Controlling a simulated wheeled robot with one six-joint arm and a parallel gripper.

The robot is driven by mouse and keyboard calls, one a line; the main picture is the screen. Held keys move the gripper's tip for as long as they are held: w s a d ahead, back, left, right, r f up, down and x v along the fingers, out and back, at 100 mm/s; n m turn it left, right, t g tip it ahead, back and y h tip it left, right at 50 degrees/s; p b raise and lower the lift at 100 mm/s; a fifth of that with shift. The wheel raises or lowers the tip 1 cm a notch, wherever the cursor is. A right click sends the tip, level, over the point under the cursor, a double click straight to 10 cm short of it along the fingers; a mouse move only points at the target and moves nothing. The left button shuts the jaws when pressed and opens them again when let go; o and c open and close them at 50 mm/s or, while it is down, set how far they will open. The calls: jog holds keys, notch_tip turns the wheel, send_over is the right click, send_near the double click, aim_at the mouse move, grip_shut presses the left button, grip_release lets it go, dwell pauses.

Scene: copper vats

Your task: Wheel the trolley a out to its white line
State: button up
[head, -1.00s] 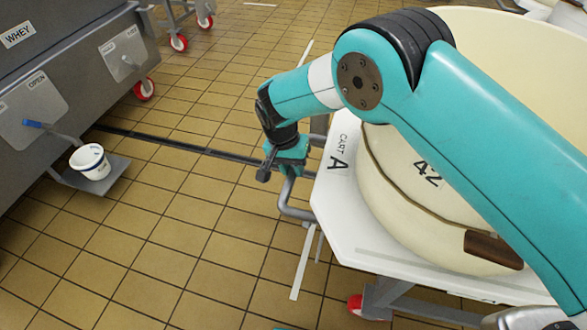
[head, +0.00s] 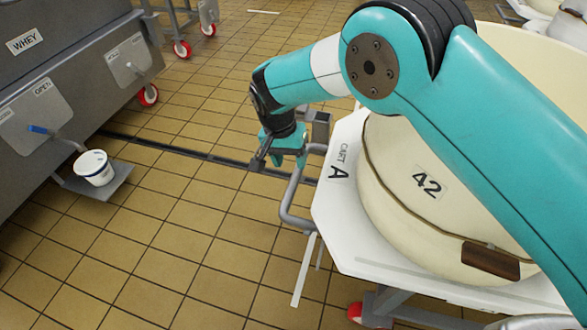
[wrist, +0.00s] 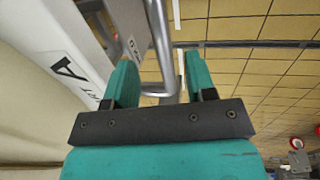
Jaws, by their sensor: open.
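Trolley a has a white top (head: 335,215) marked "CART A" and stands at the right in the head view, bearing a large cream vat (head: 400,205) numbered 42. Its grey tube handle (head: 287,205) sticks out on the left side. My teal gripper (head: 262,160) is open at the handle's upper end. In the wrist view the handle (wrist: 160,45) shows between the two fingers (wrist: 160,78), which are not closed on it; contact cannot be told. A white line (head: 303,270) lies on the floor just left of the trolley, partly hidden by it.
A grey whey tank (head: 60,80) on red wheels stands at the left. A white bucket (head: 93,168) sits on its low shelf. A dark floor drain (head: 200,152) crosses the tiles. The tiled floor between tank and trolley is otherwise clear.

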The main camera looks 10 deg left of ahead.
notch_tip(320, 180, up, 11)
jog(key=a+p, duration=0.2)
jog(key=shift+w, duration=0.15)
jog(key=shift+a, duration=0.1)
